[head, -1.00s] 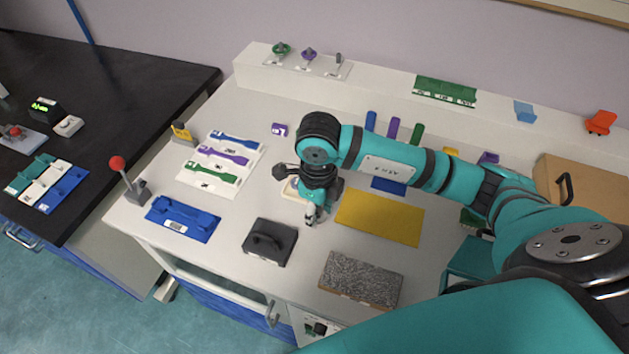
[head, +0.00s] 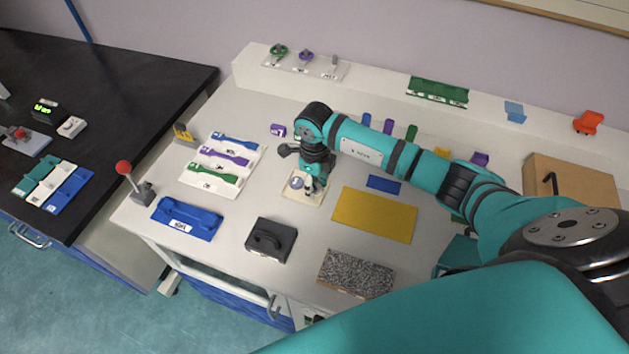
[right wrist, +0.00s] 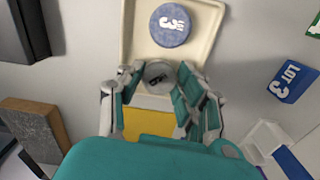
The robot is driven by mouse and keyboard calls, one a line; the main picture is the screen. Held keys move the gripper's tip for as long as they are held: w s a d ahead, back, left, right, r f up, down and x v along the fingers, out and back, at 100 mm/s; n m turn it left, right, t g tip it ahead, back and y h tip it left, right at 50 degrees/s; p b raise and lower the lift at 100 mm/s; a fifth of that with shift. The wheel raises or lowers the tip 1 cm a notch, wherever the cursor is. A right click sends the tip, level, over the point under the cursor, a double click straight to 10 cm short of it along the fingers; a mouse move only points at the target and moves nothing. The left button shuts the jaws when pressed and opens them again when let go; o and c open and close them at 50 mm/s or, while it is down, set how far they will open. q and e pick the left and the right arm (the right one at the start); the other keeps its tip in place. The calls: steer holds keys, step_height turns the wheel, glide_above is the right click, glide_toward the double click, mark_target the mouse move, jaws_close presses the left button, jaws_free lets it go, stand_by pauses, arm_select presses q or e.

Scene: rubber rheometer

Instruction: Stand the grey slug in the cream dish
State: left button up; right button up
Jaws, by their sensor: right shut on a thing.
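The cream dish (head: 300,198) lies on the pale bench, left of the yellow mat. A blue-grey disc marked 3 (head: 297,183) sits in it; it also shows in the right wrist view (right wrist: 171,25). My right gripper (head: 315,188) is at the right side of the dish in the head view. In the right wrist view, my right gripper (right wrist: 160,90) is shut on the grey slug (right wrist: 158,77), whose round marked top faces the camera. The slug appears over the dish's edge near the gripper. I cannot tell whether it touches the dish floor. My left gripper is out of view.
The yellow mat (head: 375,214) lies right of the dish. A dark handled block (head: 270,240) and a speckled block (head: 357,274) stand in front. A blue cradle (head: 187,219) and a white board (head: 196,181) with coloured pieces are left.

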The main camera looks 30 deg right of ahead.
mark_target(315, 186)
steer(key=shift+f, duration=0.1)
steer(key=o, duration=0.6)
steer(key=shift+r, duration=0.3)
step_height(315, 186, up, 12)
steer(key=b, duration=0.3)
steer(key=shift+f+b, duration=0.15)
steer(key=shift+b, duration=0.15)
